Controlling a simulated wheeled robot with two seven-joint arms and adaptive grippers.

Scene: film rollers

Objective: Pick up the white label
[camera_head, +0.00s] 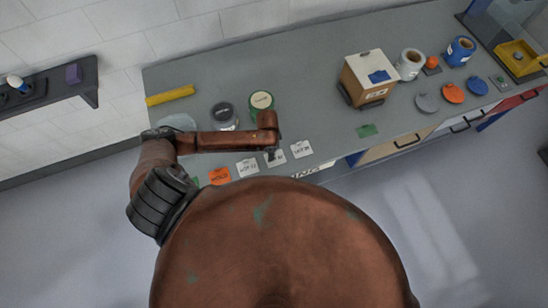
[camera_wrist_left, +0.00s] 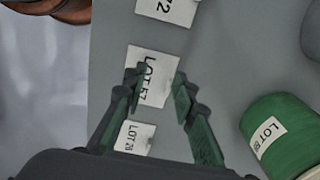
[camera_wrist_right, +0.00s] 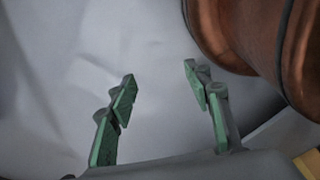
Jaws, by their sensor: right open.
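Three white labels lie in a row near the front edge of the grey bench: one marked LOT 72 (camera_head: 248,167), one marked LOT 57 (camera_wrist_left: 153,66), and one at the right of the row (camera_head: 301,149), which also shows in the left wrist view (camera_wrist_left: 134,137). My left gripper (camera_wrist_left: 158,78) is open over the LOT 57 label; its fingers appear on either side of it and one overlaps its edge. The gap in height is unclear. My right gripper (camera_wrist_right: 160,78) is open and empty, with pale floor behind it.
A green roll (camera_wrist_left: 278,135) stands close to my left gripper. A box (camera_head: 367,80), white and blue rolls and several coloured discs are farther right. The bench (camera_head: 310,90) is clear mid-surface.

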